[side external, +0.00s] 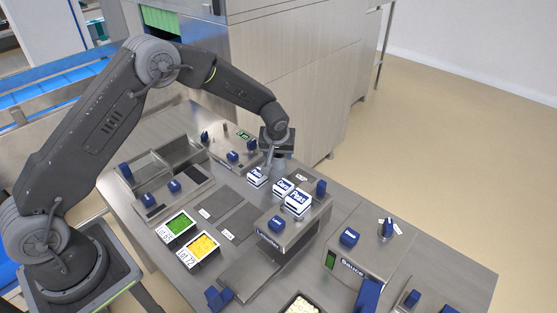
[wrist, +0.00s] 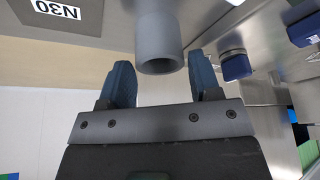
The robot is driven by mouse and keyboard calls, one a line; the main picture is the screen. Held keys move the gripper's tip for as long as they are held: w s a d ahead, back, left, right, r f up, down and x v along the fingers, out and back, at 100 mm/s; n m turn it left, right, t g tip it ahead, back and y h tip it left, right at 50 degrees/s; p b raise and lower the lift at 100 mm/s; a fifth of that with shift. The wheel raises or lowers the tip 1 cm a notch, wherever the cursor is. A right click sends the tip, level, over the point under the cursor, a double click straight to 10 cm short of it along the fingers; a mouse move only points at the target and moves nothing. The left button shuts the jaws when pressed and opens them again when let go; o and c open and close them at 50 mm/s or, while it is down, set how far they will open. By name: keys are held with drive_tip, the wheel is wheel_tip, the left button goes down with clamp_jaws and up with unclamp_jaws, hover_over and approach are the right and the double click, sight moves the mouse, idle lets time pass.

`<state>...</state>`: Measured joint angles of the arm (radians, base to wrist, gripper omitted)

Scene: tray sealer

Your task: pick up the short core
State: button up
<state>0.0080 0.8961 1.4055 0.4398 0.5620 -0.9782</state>
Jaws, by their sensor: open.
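A short grey hollow tube, which looks like the core (wrist: 158,45), stands out from the steel surface in the wrist view, with its open end towards me. My gripper (wrist: 160,80) has two blue fingers spread apart, one on each side of the tube's line. The tube's near end sits at about the fingertips, with gaps to both fingers; I cannot tell how deep it is between them. In the side view my gripper (side external: 276,145) is low over the back of the bench, and the core (side external: 280,163) shows only partly beneath it.
White-and-blue labelled blocks (side external: 283,187) stand close in front of my gripper. Blue knobs (side external: 233,156) are to its left. A large steel cabinet (side external: 300,70) rises behind.

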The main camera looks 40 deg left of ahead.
drive_tip(key=shift+x, duration=1.45)
drive_tip(key=shift+d, duration=0.1)
drive_tip(key=shift+c, duration=0.2)
drive_tip(key=c, duration=0.5)
drive_tip(key=shift+c, duration=0.2)
drive_tip(key=shift+r, duration=0.15)
